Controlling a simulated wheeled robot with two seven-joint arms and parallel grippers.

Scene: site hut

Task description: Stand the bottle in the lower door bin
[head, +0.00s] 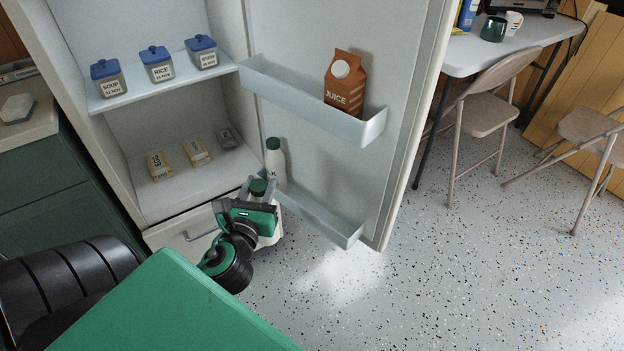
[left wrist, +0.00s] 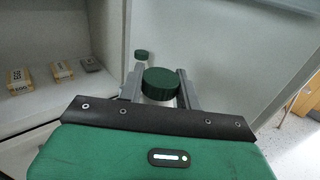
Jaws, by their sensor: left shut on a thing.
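My left gripper (head: 257,188) is shut on a white bottle with a green cap (head: 258,186). In the left wrist view the cap (left wrist: 160,83) sits between the two fingers (left wrist: 158,90). The held bottle looks upright; most of its body is hidden behind my gripper. The lower door bin (head: 322,219) is a pale trough low on the open fridge door. My gripper is at the bin's left, hinge-side end; I cannot tell whether the bottle touches the bin. My right gripper is not in view.
Another white bottle with a green cap (head: 276,163) stands at the left end of the lower bin, just behind. The upper bin (head: 290,90) holds a juice carton (head: 344,83). Fridge shelves (head: 140,95) with jars and small packs are at left. The lower bin's right part is clear.

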